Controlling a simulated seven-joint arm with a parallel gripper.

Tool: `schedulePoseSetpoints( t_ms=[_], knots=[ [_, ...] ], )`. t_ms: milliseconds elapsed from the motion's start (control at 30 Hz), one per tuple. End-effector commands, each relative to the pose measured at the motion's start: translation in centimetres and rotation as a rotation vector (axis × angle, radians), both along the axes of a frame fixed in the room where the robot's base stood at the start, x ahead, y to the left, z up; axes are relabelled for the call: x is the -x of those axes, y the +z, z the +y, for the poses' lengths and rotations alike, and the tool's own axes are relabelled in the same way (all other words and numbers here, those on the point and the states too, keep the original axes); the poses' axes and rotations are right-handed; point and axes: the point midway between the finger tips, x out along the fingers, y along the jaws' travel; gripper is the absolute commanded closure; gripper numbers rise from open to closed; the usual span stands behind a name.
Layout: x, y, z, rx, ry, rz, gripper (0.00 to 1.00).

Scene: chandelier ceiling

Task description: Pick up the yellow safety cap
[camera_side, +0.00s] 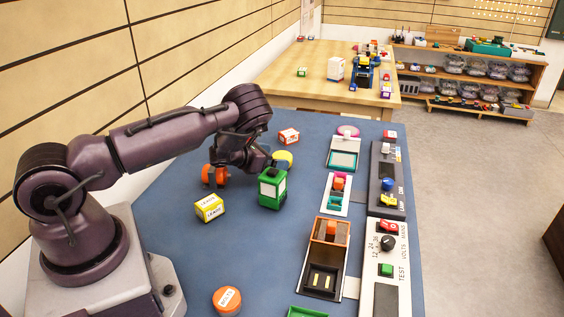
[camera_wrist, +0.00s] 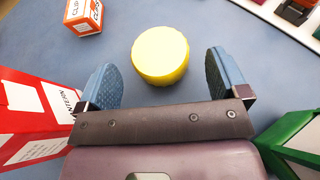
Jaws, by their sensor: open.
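The yellow safety cap (camera_wrist: 160,55) is a round, flat-topped disc with a ridged side, lying on the blue table. In the wrist view it sits centred just beyond my gripper (camera_wrist: 160,80), between the lines of the two blue pads. The pads are apart, with nothing held between them. In the side view the cap (camera_side: 283,158) shows behind the green box, close to my gripper (camera_side: 262,163). My gripper is low over the table there, and its fingertips are partly hidden by the green box.
A green box (camera_side: 271,188) stands close on one side of my gripper, a red and white box (camera_wrist: 32,115) on the other. An orange and white box (camera_side: 289,136) lies beyond the cap. A yellow box (camera_side: 209,207) and an orange cap (camera_side: 227,300) are nearer. Panels line the right.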

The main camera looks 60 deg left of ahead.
Motion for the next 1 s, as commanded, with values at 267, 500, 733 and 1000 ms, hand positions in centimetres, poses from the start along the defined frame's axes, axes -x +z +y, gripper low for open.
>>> schedulePoseSetpoints(
  t_ms=[267, 500, 733, 1000],
  knots=[
    [-3.2, -1.2, 0.3, 0.003, 0.001, 0.0, 0.07],
    [-3.5, -1.3, 0.3, 0.002, 0.002, 0.001, 0.07],
    [-3.5, -1.3, 0.3, 0.002, 0.002, 0.001, 0.51],
    [-3.5, -1.2, 0.3, 0.002, 0.002, 0.0, 0.61]
  ],
)
